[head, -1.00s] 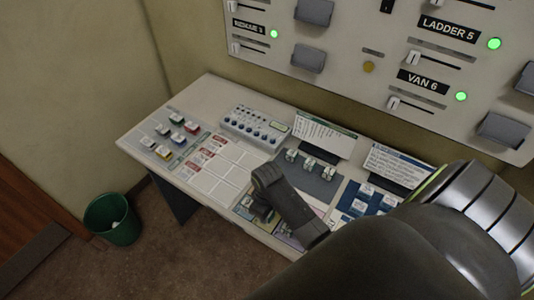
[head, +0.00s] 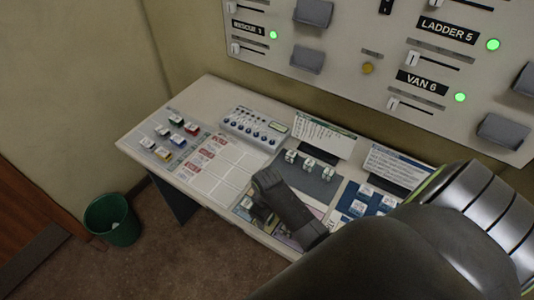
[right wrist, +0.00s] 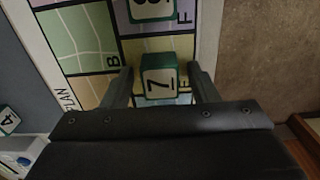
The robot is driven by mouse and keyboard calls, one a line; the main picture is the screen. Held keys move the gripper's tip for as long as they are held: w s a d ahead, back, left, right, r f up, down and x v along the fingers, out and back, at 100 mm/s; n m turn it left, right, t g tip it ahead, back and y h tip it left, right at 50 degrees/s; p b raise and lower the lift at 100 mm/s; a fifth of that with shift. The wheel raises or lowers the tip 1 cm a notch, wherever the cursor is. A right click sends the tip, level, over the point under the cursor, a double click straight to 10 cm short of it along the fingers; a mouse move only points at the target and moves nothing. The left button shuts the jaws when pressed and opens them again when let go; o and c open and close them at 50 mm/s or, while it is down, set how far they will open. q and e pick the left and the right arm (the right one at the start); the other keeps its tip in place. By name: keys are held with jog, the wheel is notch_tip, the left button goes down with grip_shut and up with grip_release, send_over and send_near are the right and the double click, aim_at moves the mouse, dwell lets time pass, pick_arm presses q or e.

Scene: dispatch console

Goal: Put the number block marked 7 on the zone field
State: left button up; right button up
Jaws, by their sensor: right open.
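The number block marked 7 (right wrist: 160,82), white on top with green sides, is between the two fingers of my right gripper (right wrist: 160,88) in the right wrist view. The fingers are open, with a narrow gap on each side of the block. Beneath it is a coloured map sheet (right wrist: 80,38) with lettered fields, B and F among them. A second green-edged block marked 8 (right wrist: 152,9) lies on the sheet beyond it. In the head view my right gripper (head: 258,208) is low over the map and hides much of it. My left gripper is not in view.
Several white-topped blocks (head: 309,164) stand on a grey pad behind my gripper. Coloured blocks (head: 176,119) sit at the left. Two card stands (head: 324,134) and a knob box (head: 254,126) line the back.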

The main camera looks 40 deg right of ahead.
notch_tip(320, 180, up, 10)
jog(key=shift+f+b, duration=0.25)
jog(key=shift+b, duration=0.7)
jog(key=shift+r+p, duration=0.95)
jog(key=shift+r, duration=0.5)
jog(key=shift+f, duration=0.1)
